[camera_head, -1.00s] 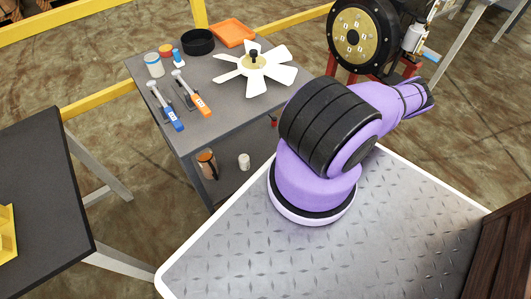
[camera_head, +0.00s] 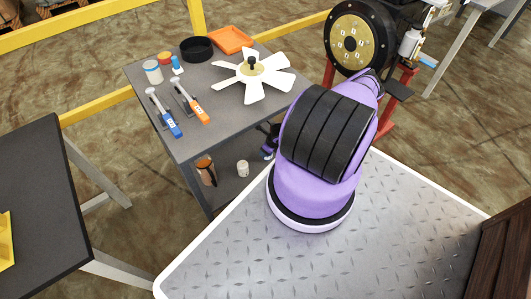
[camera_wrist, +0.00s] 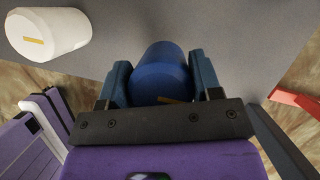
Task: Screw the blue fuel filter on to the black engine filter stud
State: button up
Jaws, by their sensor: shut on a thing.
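The blue fuel filter (camera_wrist: 160,72) shows in the wrist view as a dark blue cylinder between the two fingers. My gripper (camera_wrist: 162,80) is shut on it. A grey surface lies behind it; I cannot tell whether the filter touches that surface. In the head view my gripper (camera_head: 268,142) is a small dark shape beside the cart's lower shelf, mostly hidden by my purple arm, and the filter cannot be made out. The engine (camera_head: 362,38) stands at the upper right, with a black ring and brass-coloured disc. I cannot pick out its black filter stud.
A white cylinder (camera_wrist: 48,33) lies left of the fingers, and a red object (camera_wrist: 296,105) is to the right. The grey cart (camera_head: 215,135) carries a white fan (camera_head: 253,74), two tools, an orange tray (camera_head: 231,40) and a black bowl (camera_head: 197,48). A copper-coloured mug (camera_head: 205,171) is on the lower shelf.

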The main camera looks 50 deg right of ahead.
jog(key=shift+s+x, duration=0.15)
jog(key=shift+x, duration=0.65)
jog(key=shift+s+x, duration=0.15)
jog(key=shift+x, duration=0.65)
jog(key=shift+d+f, duration=0.1)
jog(key=shift+f, duration=0.1)
jog(key=o, duration=1.1)
jog(key=v, duration=1)
jog(key=shift+r, duration=0.35)
jog(key=shift+s, duration=0.1)
